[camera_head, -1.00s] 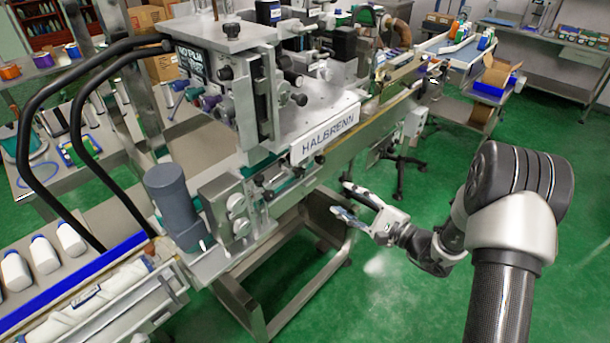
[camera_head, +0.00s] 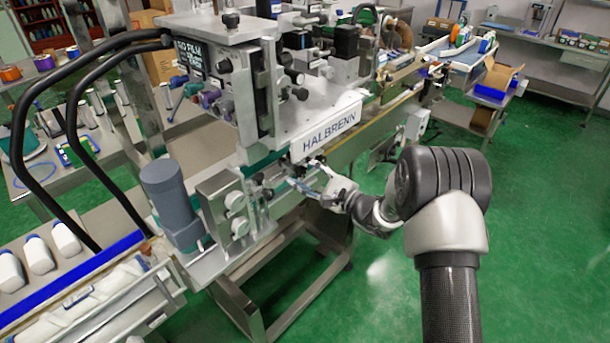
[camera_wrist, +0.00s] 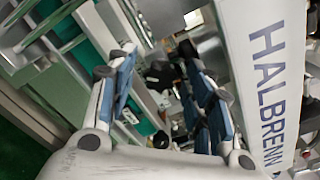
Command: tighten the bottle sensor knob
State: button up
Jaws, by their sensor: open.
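My gripper (camera_head: 302,174) is open and empty at the front of the machine, just under the HALBRENN panel. In the wrist view its two blue-padded fingers (camera_wrist: 160,60) stand apart. A small black knob (camera_wrist: 159,74) shows in the gap between them, beyond the fingers. A second dark knob (camera_wrist: 160,139) shows lower in that gap. I cannot tell for certain which is the bottle sensor knob, or how far it is from the fingertips. In the head view, a small black knob (camera_head: 267,194) sits on the front rail left of my gripper.
The white HALBRENN panel (camera_head: 332,130) is close above my gripper and fills the right of the wrist view (camera_wrist: 265,80). A grey cylindrical motor (camera_head: 172,200) and a metal roller block (camera_head: 228,210) stand to the left. The green floor (camera_head: 540,240) at right is open.

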jog(key=c, duration=1)
jog(key=shift+c, duration=0.4)
